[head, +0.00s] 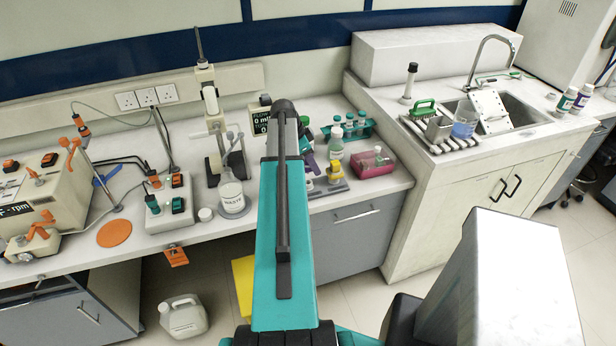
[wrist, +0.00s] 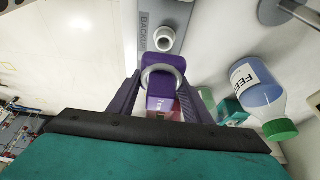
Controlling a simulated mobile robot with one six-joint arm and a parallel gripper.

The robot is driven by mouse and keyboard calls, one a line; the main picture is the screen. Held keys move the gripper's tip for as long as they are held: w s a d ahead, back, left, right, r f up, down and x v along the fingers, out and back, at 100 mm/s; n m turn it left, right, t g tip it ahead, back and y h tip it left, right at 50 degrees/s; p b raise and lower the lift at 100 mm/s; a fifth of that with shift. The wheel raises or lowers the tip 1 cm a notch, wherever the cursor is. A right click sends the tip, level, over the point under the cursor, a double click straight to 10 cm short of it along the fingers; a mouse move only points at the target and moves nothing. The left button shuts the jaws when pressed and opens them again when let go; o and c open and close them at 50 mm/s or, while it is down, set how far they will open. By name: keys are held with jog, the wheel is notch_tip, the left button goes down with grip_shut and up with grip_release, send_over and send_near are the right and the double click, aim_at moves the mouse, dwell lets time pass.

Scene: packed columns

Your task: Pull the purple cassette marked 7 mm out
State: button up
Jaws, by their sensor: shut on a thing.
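In the head view a little purple (head: 309,164) shows just right of my arm, which hides my gripper and most of the cassette. A grey strip (wrist: 150,38) with lettering and a white round fitting lies just beyond the cassette in the wrist view. I cannot tell whether the cassette is still seated.
A FEED bottle (wrist: 263,92) with a green cap stands close on the right in the wrist view. In the head view a waste bottle (head: 232,194) and a stand (head: 217,125) are left of my arm.

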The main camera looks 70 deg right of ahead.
jog(key=shift+r+p, duration=0.7)
jog(key=shift+r, duration=1.15)
